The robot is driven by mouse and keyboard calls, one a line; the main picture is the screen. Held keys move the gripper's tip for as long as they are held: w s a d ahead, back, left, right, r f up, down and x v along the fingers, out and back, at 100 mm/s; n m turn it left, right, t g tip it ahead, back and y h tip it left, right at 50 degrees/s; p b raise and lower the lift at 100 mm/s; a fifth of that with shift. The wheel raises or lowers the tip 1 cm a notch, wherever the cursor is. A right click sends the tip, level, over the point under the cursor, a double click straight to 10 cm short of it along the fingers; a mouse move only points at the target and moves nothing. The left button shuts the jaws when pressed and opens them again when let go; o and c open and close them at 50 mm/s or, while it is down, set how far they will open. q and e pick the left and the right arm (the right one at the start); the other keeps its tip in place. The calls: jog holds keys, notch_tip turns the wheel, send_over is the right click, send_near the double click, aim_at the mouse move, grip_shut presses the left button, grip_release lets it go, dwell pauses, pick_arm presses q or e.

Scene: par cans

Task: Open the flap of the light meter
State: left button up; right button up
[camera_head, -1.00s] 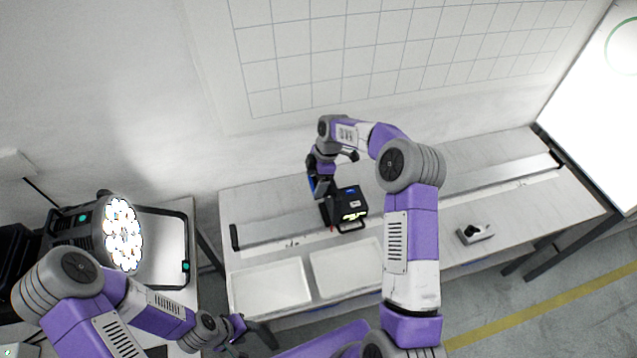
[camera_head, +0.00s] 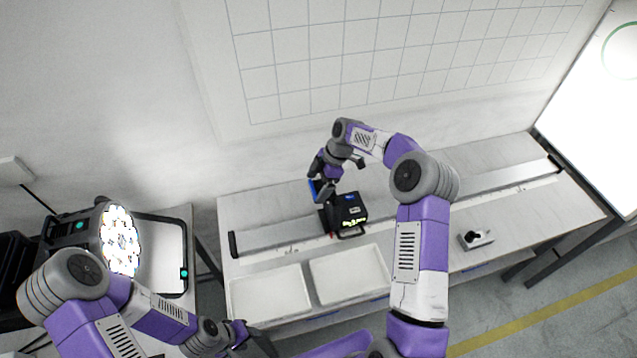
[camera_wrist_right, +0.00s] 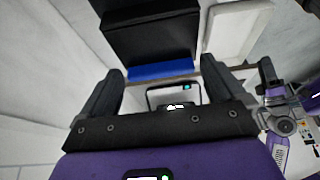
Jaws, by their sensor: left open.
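The light meter (camera_head: 349,209) is a black box with lit yellow-green digits. It stands on the long bench, left of the middle. A blue strip (camera_head: 314,190) shows at its left, partly behind my right gripper (camera_head: 326,187); I cannot tell for sure that it is the flap. In the right wrist view, a black body with a blue edge (camera_wrist_right: 163,71) lies beyond the fingertips. My right gripper (camera_wrist_right: 165,85) is open there, with nothing visible held between its fingers. My left gripper (camera_head: 258,343) is open, low in the head view, away from the meter.
Two white trays (camera_head: 233,300) lie in front of the meter. A small grey device (camera_head: 476,238) is further right on the bench. A lit par can (camera_head: 120,241) and a framed panel (camera_head: 165,258) are at the left. The bench between meter and grey device looks mostly clear.

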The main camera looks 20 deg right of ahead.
jog(key=shift+r, duration=0.1)
jog(key=v, duration=0.7)
jog(key=shift+r+b, duration=0.2)
jog(key=shift+b, duration=0.1)
jog(key=shift+d, duration=0.15)
